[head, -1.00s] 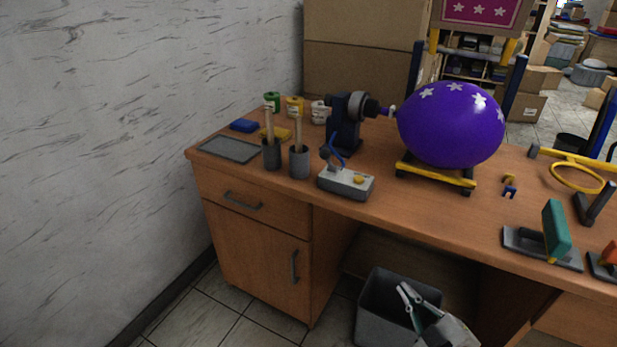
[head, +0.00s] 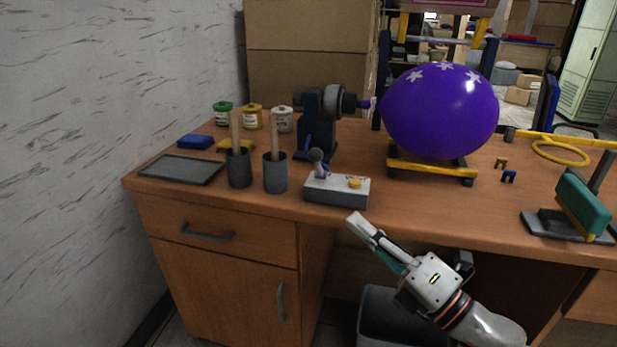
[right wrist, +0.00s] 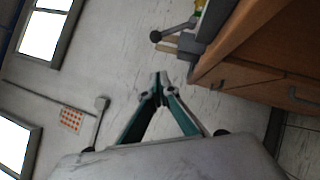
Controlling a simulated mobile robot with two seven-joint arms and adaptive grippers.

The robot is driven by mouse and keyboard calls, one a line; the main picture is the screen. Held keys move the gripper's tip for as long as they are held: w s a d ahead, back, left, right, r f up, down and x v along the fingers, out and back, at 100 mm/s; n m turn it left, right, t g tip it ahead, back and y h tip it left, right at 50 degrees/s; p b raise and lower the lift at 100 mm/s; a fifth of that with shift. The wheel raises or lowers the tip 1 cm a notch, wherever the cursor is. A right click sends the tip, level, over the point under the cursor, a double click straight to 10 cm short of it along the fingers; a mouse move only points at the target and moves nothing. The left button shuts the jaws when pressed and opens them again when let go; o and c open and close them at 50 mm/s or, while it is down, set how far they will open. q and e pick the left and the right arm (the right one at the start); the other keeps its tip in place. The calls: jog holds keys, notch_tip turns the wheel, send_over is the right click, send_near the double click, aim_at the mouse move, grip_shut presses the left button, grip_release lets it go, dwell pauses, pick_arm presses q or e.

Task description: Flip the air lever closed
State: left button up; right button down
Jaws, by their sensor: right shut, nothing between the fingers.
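A purple balloon (head: 440,110) sits on a yellow cradle beside the dark inflator (head: 322,120). My left gripper is not in view.
Two grey cups (head: 275,176) with wooden handles stand left of the box. A grey tray (head: 180,170) lies farther left. The desk's front edge (head: 400,224) lies close to my right gripper. A grey bin (head: 375,315) stands below.

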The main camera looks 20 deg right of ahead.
jog(key=shift+d+r, duration=0.1)
send_near(318, 164)
jog(key=w+a+r, duration=0.3)
jog(key=a, duration=0.2)
pick_arm(q)
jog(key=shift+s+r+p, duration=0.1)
jog(key=shift+p, duration=0.25)
pick_arm(e)
jog(key=shift+w+d+r, duration=0.15)
jog(key=shift+w+d, duration=0.05)
jog(key=shift+w, duration=0.1)
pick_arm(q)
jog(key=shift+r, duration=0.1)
